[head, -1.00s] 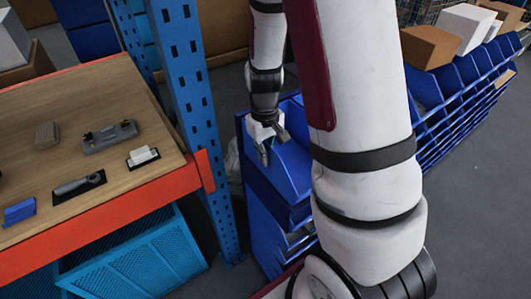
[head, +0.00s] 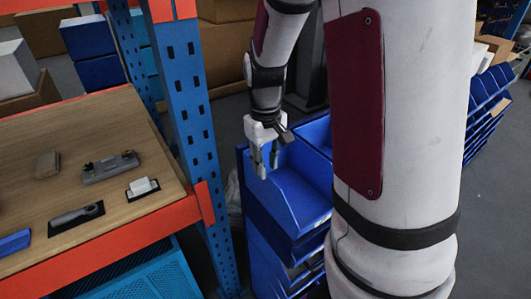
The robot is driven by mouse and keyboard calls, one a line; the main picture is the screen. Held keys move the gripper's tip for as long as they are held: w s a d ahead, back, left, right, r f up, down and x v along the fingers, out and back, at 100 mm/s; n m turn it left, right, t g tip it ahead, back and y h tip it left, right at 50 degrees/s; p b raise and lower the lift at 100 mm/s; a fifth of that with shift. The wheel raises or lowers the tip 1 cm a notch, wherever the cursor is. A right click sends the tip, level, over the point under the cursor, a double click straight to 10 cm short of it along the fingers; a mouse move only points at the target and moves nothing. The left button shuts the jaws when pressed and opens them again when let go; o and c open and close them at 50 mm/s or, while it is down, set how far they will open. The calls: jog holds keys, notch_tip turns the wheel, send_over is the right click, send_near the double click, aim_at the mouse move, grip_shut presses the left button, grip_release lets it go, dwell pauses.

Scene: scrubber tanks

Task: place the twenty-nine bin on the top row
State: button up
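A rack of blue bins stands in the middle of the head view. The top blue bin (head: 297,201) has an open top and a sloped front. I cannot read a number on any bin, so I cannot tell which is the twenty-nine bin. My gripper (head: 267,167) points down at the left part of this top bin. Its two fingers show a narrow gap with nothing visible between them. I cannot tell whether the fingertips touch the bin. My white arm hides the right side of the rack.
A wooden bench (head: 115,190) with an orange edge and several tools stands at left. A blue perforated post (head: 190,110) rises between bench and bins. More blue bins (head: 487,105) and cardboard boxes stand at far right. Grey floor (head: 500,220) is clear at right.

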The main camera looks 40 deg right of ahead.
jog(key=s+a+r+t, duration=0.2)
jog(key=s+a+r, duration=0.3)
jog(key=s+r, duration=0.2)
jog(key=s+a+r+t, duration=0.3)
jog(key=s+a+r, duration=0.3)
jog(key=r, duration=0.4)
jog(key=shift+s+a+r+t, duration=0.2)
jog(key=shift+s+r+t, duration=0.1)
jog(key=shift+s, duration=0.35)
